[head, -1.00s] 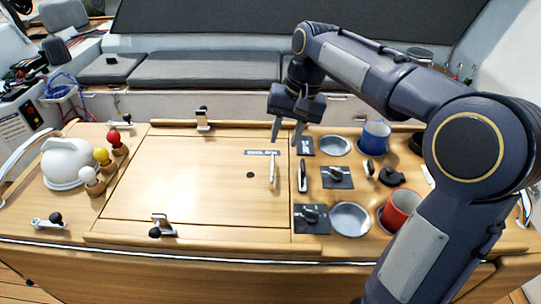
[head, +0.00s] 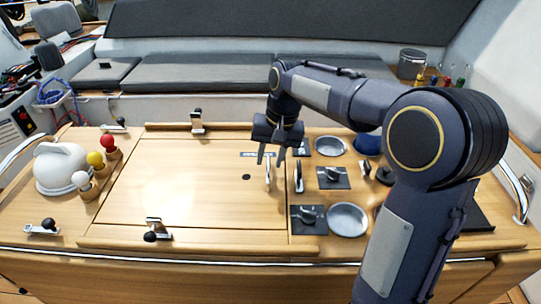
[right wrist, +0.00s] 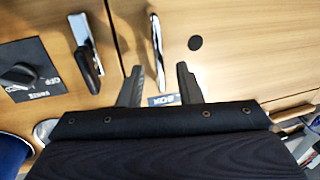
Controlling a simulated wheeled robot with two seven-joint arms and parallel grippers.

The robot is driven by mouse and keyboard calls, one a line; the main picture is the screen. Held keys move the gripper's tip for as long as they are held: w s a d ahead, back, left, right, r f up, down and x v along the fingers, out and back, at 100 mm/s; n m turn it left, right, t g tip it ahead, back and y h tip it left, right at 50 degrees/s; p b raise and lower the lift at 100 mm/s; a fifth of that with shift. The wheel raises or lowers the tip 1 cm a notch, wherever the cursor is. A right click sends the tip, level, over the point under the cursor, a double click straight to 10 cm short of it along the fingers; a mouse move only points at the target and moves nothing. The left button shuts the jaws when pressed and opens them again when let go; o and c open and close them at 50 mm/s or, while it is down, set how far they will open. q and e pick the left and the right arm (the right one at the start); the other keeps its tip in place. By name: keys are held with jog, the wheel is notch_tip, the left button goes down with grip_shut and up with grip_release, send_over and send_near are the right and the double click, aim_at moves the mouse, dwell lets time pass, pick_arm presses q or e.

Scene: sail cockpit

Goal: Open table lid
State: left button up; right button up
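The table lid (head: 185,190) is a flat wooden panel, lying closed in the table top. A slim metal handle (head: 267,173) stands near its right edge, beside a small dark hole and a label; the handle (right wrist: 156,50) also shows in the right wrist view. My right gripper (head: 270,158) is open above the handle end of the lid. In the right wrist view its two fingers (right wrist: 158,85) are spread on either side of the handle's line, apart from it as far as I can tell. My left gripper is in neither view.
Latches with black knobs sit at the lid's back edge (head: 197,121) and front edge (head: 157,230). Right of the lid are a black-handled lever (head: 299,177), switch panels (head: 334,178) and round metal recesses (head: 347,219). A white dome (head: 58,170) and coloured balls stand left.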

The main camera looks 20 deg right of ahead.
grip_shut()
